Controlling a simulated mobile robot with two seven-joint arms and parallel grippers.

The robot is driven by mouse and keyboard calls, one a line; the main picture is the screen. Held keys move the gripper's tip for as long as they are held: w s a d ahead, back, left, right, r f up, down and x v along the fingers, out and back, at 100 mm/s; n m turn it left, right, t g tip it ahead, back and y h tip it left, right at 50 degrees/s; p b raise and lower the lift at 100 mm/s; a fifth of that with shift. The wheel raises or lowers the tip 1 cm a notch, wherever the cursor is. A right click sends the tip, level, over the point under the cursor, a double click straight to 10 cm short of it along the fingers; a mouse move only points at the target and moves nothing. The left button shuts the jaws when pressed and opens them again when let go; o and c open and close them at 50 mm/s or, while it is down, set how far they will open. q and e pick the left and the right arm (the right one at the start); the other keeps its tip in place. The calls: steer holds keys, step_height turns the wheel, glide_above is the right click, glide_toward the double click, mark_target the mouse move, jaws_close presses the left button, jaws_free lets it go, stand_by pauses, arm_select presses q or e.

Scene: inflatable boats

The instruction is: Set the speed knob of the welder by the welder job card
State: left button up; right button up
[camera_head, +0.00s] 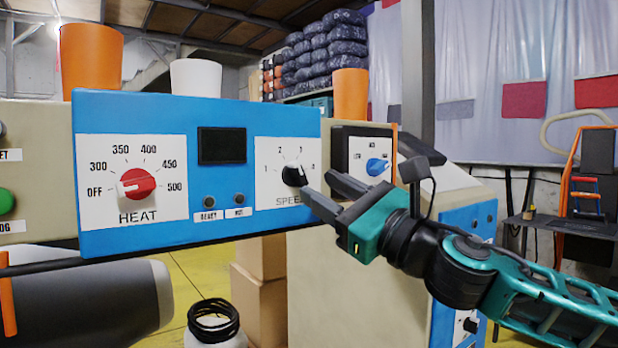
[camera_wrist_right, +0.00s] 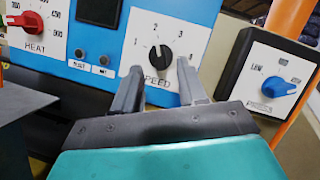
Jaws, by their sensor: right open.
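The speed knob (camera_head: 294,174) is a black knob on a white dial plate marked 1 to 4, on the blue welder panel (camera_head: 225,130). In the right wrist view the speed knob (camera_wrist_right: 159,55) sits between and just beyond my fingertips. A pale mark shows on its upper part, but I cannot read its exact setting. My right gripper (camera_head: 317,184) is open and empty, at the lower right of the knob; it also shows in the wrist view (camera_wrist_right: 158,69). Contact with the knob cannot be told. I see no job card. My left gripper is out of view.
A red heat knob (camera_head: 138,184) is left on the panel. A blue knob (camera_head: 377,166) on a dark box is to the right, close to my right gripper. Orange (camera_head: 91,58) and white (camera_head: 196,78) cups stand behind the panel. Cardboard boxes (camera_head: 262,281) are below.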

mark_target(303, 177)
steer(key=shift+x, duration=2)
jaws_close()
